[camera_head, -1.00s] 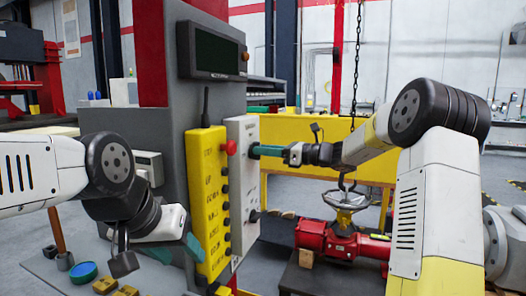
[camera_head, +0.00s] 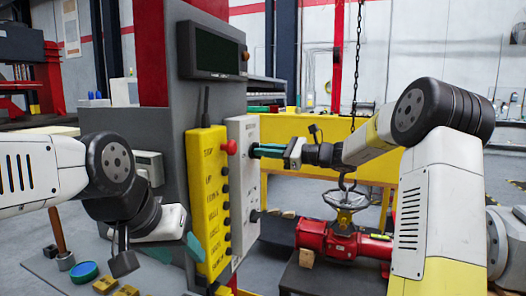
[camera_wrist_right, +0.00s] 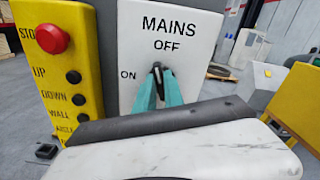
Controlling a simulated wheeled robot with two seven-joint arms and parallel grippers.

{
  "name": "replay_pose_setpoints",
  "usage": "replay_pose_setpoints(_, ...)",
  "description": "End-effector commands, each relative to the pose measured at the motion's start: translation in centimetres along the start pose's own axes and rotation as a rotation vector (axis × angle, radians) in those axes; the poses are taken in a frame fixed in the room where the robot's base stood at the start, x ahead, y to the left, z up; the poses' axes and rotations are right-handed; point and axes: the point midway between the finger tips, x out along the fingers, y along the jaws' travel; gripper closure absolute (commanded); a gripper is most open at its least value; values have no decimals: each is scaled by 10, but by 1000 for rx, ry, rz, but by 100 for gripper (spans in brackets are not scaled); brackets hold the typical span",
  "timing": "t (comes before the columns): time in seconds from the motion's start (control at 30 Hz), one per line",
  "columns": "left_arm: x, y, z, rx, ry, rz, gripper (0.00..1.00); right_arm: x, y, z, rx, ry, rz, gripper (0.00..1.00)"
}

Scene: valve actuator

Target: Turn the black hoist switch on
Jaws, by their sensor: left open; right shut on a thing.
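A white switch panel (camera_head: 238,178) stands beside the yellow push-button panel. In the right wrist view its upper part (camera_wrist_right: 188,28) reads MAINS, OFF and ON. My right gripper (camera_head: 256,151) is shut on the black switch (camera_wrist_right: 157,67) under that lettering, with its teal fingers pointing at the panel. The fingers hide most of this switch. A second black switch (camera_head: 254,215) sits lower on the white panel, free of any gripper; its label is too small to read. My left gripper (camera_head: 193,247) is open, low at the left, near the yellow panel.
The yellow panel (camera_head: 208,192) carries a red stop button (camera_head: 229,146) and several black buttons. A hanging chain (camera_head: 356,80) and a red valve actuator (camera_head: 328,240) with a handwheel (camera_head: 345,200) are to the right. A teal-topped round thing (camera_head: 83,272) lies on the grey bench.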

Motion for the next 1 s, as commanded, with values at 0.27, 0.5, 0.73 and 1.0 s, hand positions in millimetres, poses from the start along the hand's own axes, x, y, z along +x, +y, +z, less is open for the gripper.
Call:
replay_pose_setpoints(0.27,0,0,0,0,0,0,48,0,3,-1,-263,1,0,100)
replay_pose_setpoints(0.5,0,0,0,0,0,0,48,-1,5,-2,-490,1,0,100)
replay_pose_setpoints(0.73,0,0,0,0,0,0,48,-1,6,-3,-708,1,0,100)
replay_pose_setpoints(1.0,0,0,0,0,0,0,48,0,8,-5,-934,2,0,100)
